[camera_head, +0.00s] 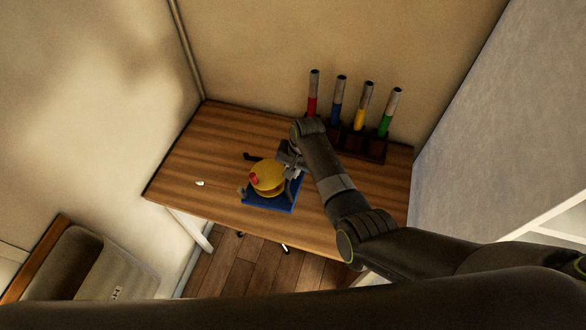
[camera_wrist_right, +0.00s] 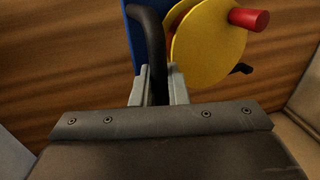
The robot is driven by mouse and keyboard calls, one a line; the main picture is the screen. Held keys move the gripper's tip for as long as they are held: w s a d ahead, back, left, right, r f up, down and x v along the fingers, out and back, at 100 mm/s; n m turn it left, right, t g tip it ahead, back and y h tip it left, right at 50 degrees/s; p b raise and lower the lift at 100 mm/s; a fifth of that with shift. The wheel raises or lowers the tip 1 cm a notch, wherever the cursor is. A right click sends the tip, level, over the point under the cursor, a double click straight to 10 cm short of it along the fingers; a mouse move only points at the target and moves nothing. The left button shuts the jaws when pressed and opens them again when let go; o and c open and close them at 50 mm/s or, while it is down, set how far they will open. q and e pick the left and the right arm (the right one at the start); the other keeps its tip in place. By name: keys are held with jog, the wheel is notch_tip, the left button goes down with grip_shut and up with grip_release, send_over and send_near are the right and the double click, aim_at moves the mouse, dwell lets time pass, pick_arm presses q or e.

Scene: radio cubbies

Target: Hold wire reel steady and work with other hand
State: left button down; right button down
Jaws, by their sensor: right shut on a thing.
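The wire reel, a yellow disc (camera_head: 268,172) with a red knob (camera_head: 254,179), sits on a blue base (camera_head: 270,205) on the wooden table. In the right wrist view the yellow disc (camera_wrist_right: 205,52), red knob (camera_wrist_right: 249,19) and blue base (camera_wrist_right: 130,32) show at the top. My right gripper (camera_head: 285,163) is at the reel's right side. In the wrist view its fingers (camera_wrist_right: 157,88) are shut on a dark curved bar (camera_wrist_right: 150,30) beside the reel. The lower part of the bar is hidden behind the gripper body. My left gripper is not in view.
A dark rack (camera_head: 361,145) at the back of the table holds several grey-topped tubes in red, blue, yellow and green. A small white piece (camera_head: 199,183) lies left of the reel. Walls stand behind and at the right.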

aim_at(268, 174)
jog(key=shift+w+a+f+b, duration=0.1)
jog(key=shift+a+f+b, duration=0.1)
jog(key=shift+f+b, duration=0.7)
jog(key=shift+s+a+f+b, duration=0.1)
jog(key=shift+a+f+b, duration=0.05)
jog(key=shift+f+b, duration=0.7)
jog(key=shift+w+a+f+b, duration=0.1)
jog(key=shift+a+f+b, duration=0.1)
jog(key=shift+f+b, duration=0.7)
jog(key=shift+f, duration=0.2)
